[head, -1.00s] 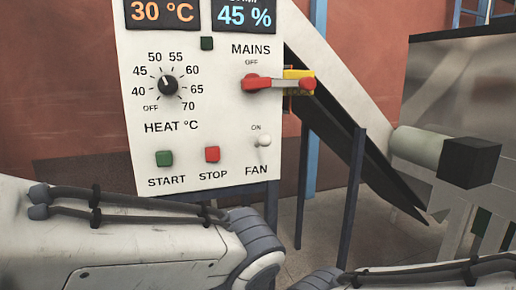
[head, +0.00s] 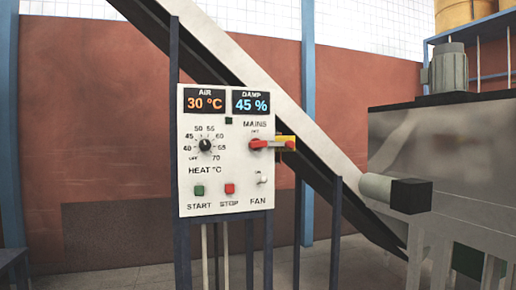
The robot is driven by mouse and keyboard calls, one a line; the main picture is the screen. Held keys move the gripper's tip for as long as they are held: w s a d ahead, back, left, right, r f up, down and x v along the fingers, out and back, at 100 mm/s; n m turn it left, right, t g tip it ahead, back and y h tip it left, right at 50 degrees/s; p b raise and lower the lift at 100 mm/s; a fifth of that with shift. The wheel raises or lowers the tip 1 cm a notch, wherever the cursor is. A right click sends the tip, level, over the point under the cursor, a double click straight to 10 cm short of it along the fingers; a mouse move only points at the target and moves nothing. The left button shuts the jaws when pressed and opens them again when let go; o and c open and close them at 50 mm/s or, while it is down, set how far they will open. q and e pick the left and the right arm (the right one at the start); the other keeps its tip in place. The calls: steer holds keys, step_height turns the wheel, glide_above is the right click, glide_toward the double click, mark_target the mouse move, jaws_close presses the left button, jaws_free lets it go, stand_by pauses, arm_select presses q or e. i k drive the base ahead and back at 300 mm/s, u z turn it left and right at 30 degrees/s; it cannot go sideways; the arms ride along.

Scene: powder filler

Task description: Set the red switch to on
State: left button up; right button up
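The red mains switch (head: 272,144) is on the right side of a white control panel (head: 225,170), in the middle of the head view. Its handle lies roughly level, with a red hub at the left and a red tip at the right over a yellow plate (head: 286,140). The word MAINS is above it, with a small OFF label just over the hub. No ON label for it can be read. Neither of my grippers is in view.
The panel also has a heat dial (head: 205,145), a green START button (head: 199,190), a red STOP button (head: 230,188) and a white FAN toggle (head: 262,179). A sloping chute (head: 300,120) runs behind it. A grey machine (head: 450,160) stands at the right.

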mark_target(256, 144)
steer(key=u, duration=1.25)
steer(key=i, duration=1.35)
steer(key=z, duration=0.55)
